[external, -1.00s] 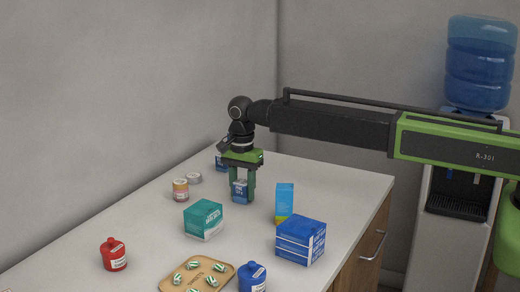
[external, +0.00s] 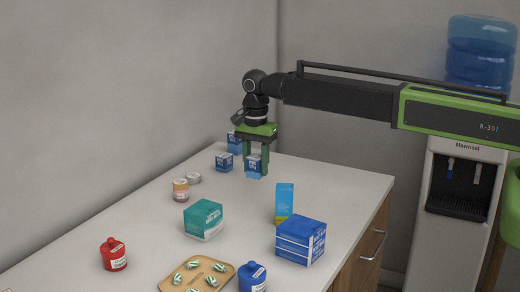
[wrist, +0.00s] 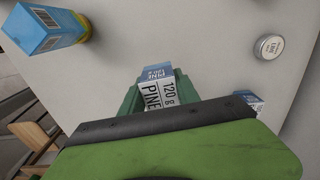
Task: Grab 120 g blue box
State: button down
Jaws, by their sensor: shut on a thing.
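A small blue and white box (external: 254,167) is between the two green fingers of my gripper (external: 257,171), which is shut on it. In the wrist view the box (wrist: 158,92) shows the print "120 g" and "PINE" and sits between the fingers (wrist: 153,98). I cannot tell whether its bottom touches the counter. A similar small blue box (external: 224,162) stands just left of my gripper, and another (external: 235,141) is behind, near the wall.
On the counter (external: 150,220) stand a tall light-blue box (external: 284,200), a large blue box (external: 302,241), a teal box (external: 204,219), red (external: 113,255) and blue (external: 253,277) bottles, a jar (external: 181,190), a tin (external: 193,178) and a tray (external: 172,285).

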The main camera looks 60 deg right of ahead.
jog(key=s+d+r+p, duration=0.3)
jog(key=d+r, duration=0.1)
jog(key=d, duration=0.2)
jog(key=shift+s+d+r, duration=0.15)
jog(key=shift+s, duration=0.15)
jog(key=shift+m, duration=0.3)
